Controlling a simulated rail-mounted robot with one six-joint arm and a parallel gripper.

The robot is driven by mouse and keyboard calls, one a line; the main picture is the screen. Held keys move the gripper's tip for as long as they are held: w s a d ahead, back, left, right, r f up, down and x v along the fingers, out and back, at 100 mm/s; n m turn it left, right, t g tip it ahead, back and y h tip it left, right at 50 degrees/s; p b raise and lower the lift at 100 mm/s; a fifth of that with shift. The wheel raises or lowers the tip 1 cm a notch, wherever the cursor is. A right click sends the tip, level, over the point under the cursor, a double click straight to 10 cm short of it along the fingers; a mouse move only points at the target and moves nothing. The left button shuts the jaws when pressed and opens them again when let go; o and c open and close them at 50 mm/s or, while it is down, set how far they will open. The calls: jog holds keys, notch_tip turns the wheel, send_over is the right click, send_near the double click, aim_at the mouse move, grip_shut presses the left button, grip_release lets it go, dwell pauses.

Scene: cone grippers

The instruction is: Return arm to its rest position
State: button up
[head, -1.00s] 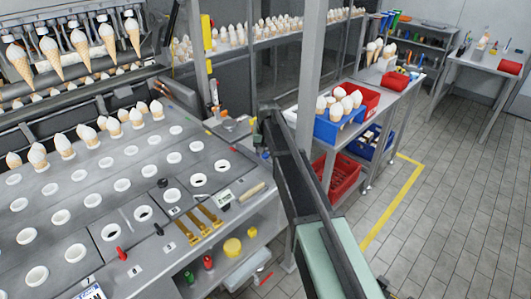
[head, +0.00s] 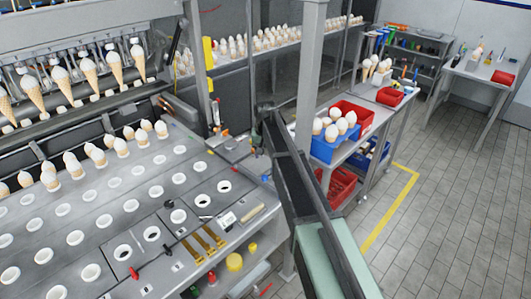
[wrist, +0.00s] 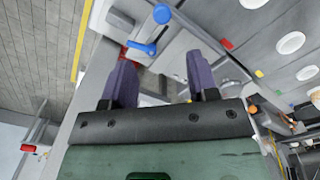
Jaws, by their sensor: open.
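My gripper (wrist: 160,80) shows in the wrist view with its two purple fingers spread apart and nothing held between them. A grey surface and a blue-handled part (wrist: 150,45) lie beyond the fingertips; the distance to them is hard to tell. In the head view my arm reaches from the lower right up toward the corner of the cone machine's table (head: 112,208). The gripper's fingers cannot be made out there.
Ice cream cones hang in the machine's grippers (head: 88,72) at upper left, and several stand in table holes. A grey post (head: 311,60) rises close behind my arm. A blue crate of cones (head: 336,146) and a red crate (head: 352,115) stand to the right. Tiled floor (head: 450,200) is clear.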

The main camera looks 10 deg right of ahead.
jog(key=shift+f, duration=0.1)
jog(key=s+f+n+b, duration=0.1)
jog(key=s+f+b, duration=0.2)
jog(key=s, duration=1.3)
jog(key=s+a+f+n+b, duration=0.1)
jog(key=s+f+b, duration=0.1)
jog(key=s, duration=1.4)
jog(key=shift+a+f+b, duration=0.3)
jog(key=shift+f+b, duration=0.1)
jog(key=shift+b, duration=0.05)
